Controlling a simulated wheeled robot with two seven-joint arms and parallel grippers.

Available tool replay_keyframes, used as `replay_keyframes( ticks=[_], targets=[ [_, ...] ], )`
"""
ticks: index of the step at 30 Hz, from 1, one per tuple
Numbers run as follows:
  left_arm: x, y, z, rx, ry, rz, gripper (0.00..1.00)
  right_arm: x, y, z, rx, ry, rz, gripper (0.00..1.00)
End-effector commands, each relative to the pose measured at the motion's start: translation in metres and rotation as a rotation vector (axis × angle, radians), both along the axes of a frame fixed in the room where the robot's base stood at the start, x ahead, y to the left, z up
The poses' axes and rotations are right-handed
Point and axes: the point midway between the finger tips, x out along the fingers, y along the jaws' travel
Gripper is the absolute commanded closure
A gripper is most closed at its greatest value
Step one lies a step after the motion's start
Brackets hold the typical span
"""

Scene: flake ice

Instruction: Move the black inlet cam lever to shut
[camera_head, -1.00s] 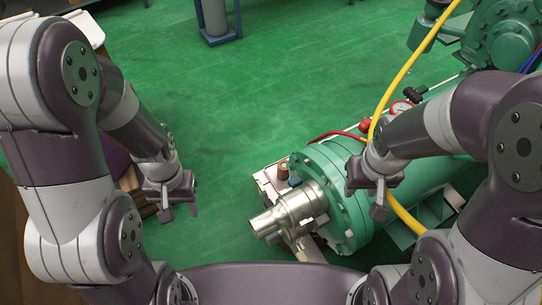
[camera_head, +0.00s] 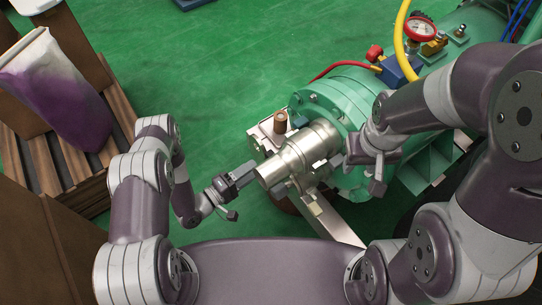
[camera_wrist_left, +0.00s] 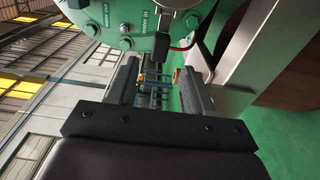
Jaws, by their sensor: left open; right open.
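A silver metal coupling (camera_head: 300,155) sticks out from the round green flange (camera_head: 325,100) of the green vessel. In the left wrist view, part of a green flange (camera_wrist_left: 120,30) with small labels and bolts fills the top. A dark bar-like part (camera_wrist_left: 162,45) hangs in front of it; it may be the black inlet cam lever, but I cannot tell for sure. The lever is not clear in the head view. My left gripper (camera_head: 240,190) is open, just left of the coupling's free end. My right gripper (camera_head: 366,175) is open, in front of the flange's right side.
A brown cylinder (camera_head: 280,122) stands behind the coupling. A red-handled blue valve (camera_head: 398,69), a gauge (camera_head: 422,28) and a yellow hose (camera_head: 402,40) sit above the vessel. A purple-and-white sack (camera_head: 60,95) rests on a wooden pallet (camera_head: 45,165) at left. Green floor between is clear.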

Motion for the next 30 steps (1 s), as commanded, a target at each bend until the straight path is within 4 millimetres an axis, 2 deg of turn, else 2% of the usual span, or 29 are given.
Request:
replay_keyframes(
  ticks=[1,3,9,15,23,28,30],
  targets=[
    [0.007,-0.013,0.0,0.0,-0.005,-0.009,0.49,0.0,0.0,-0.002,0.0,0.0,0.0,0.57],
    [0.019,-0.027,-0.001,0.002,-0.004,-0.008,0.49,0.0,0.0,-0.003,0.0,0.0,0.0,0.57],
    [0.044,-0.055,0.0,0.002,-0.005,-0.003,0.49,0.0,0.0,-0.006,0.0,0.0,0.0,0.57],
    [0.054,-0.067,0.0,0.003,-0.002,-0.001,0.49,0.0,0.0,-0.007,0.0,0.0,0.0,0.57],
    [0.055,-0.068,0.0,0.003,-0.002,0.001,0.49,0.0,0.0,-0.007,0.0,0.0,0.0,0.57],
    [0.055,-0.068,0.0,0.003,-0.002,0.001,1.0,0.0,0.0,-0.007,0.0,0.0,0.0,0.57],
    [0.055,-0.068,0.0,0.003,-0.002,0.001,1.0,0.0,0.0,-0.007,0.0,0.0,0.0,0.57]
  ],
)
